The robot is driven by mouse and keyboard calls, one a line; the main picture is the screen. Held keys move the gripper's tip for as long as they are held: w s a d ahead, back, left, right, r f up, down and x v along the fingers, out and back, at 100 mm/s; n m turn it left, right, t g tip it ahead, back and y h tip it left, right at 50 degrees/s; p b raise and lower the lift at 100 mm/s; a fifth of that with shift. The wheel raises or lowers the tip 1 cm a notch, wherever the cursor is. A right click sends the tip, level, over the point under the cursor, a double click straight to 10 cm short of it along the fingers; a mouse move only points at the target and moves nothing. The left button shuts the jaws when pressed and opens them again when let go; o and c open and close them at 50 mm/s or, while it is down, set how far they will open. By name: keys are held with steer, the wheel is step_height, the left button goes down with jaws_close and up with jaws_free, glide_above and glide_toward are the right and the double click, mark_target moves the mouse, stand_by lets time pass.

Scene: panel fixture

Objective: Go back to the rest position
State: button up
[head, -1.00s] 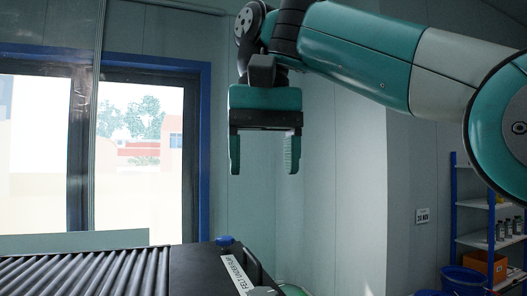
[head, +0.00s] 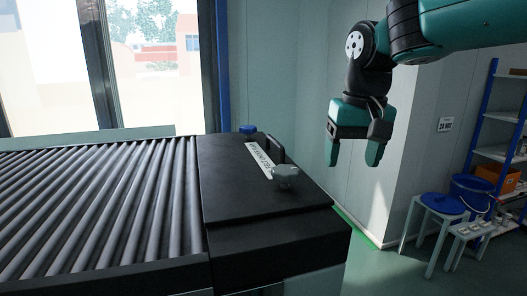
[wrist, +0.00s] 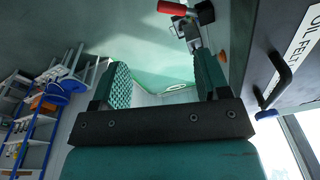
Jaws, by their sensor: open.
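My gripper (head: 353,154) hangs in the air with its fingers pointing down, to the right of the black panel unit (head: 262,205) in the head view. Its two teal fingers are apart with nothing between them. In the wrist view my gripper (wrist: 160,85) also shows open and empty, with the floor and a pale wall beyond the fingers. The panel unit carries a white label strip (head: 259,160), a black handle, a blue knob (head: 248,129) and a grey knob (head: 286,175). My gripper touches none of them.
A roller conveyor (head: 100,205) adjoins the panel unit on the left. A blue-topped stool (head: 443,204), a small white stool and a blue shelf rack (head: 497,130) stand at the right. In the wrist view a red-handled item (wrist: 176,8) shows at the top.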

steer(key=s+d+f+t, duration=0.1)
steer(key=s+d+f, duration=0.55)
steer(key=f, duration=0.25)
steer(key=s+d+f, duration=0.6)
steer(key=d+f, duration=0.1)
steer(key=f, duration=0.1)
steer(key=s+a+r+n+g+y+b, duration=0.1)
steer(key=s+a+n+g+y+b, duration=0.1)
steer(key=s+a+n+b, duration=0.4)
steer(key=s+a+y, duration=0.1)
steer(key=s+a, duration=0.4)
steer(key=a, duration=0.3)
steer(key=shift+r+n+y, duration=0.15)
steer(key=shift+n+y, duration=0.15)
steer(key=shift+y, duration=0.1)
steer(key=shift+a, duration=0.1)
